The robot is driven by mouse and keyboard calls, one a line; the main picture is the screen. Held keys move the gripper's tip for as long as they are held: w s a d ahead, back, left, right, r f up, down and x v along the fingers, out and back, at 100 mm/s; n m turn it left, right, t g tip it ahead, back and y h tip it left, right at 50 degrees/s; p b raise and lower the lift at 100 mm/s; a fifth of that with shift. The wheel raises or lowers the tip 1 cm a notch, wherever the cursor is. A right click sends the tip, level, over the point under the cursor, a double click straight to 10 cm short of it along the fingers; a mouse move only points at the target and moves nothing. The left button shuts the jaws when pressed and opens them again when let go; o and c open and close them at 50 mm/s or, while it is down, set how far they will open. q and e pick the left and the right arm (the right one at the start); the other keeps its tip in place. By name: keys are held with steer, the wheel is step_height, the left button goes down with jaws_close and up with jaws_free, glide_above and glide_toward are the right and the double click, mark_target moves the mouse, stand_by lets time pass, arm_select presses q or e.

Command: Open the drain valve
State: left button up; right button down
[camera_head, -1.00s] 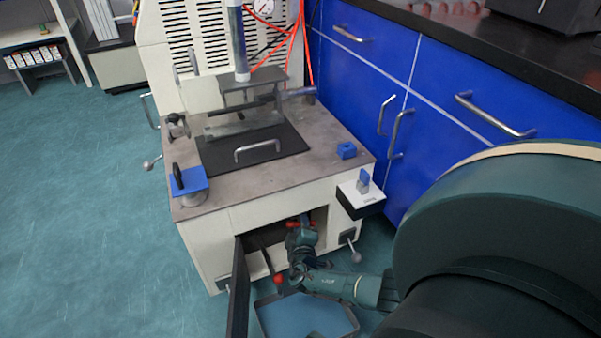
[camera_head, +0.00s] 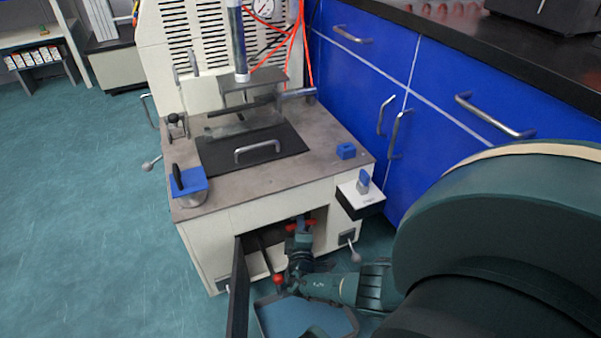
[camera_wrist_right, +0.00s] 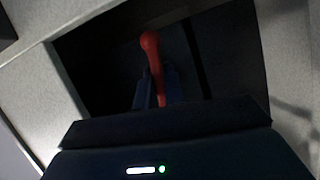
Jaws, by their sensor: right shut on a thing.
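The drain valve's red handle (camera_head: 292,227) shows inside the open cabinet in the lower front of the rheometer. My right gripper (camera_head: 303,226) reaches into this opening and is shut on the red handle. In the right wrist view, the red lever (camera_wrist_right: 151,46) with its rounded end rises between the two dark fingers of the right gripper (camera_wrist_right: 155,88). The valve body is hidden in the dark interior. My left gripper is not in view.
The dark cabinet door (camera_head: 238,295) stands open left of my right arm. A second red knob (camera_head: 278,280) is beside my wrist. A blue tray (camera_head: 285,318) lies on the floor below. Blue cabinets (camera_head: 350,75) stand to the right.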

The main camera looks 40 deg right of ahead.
steer(key=shift+f+n, duration=0.1)
steer(key=shift+n, duration=0.7)
steer(key=c, duration=1.5)
jaws_free()
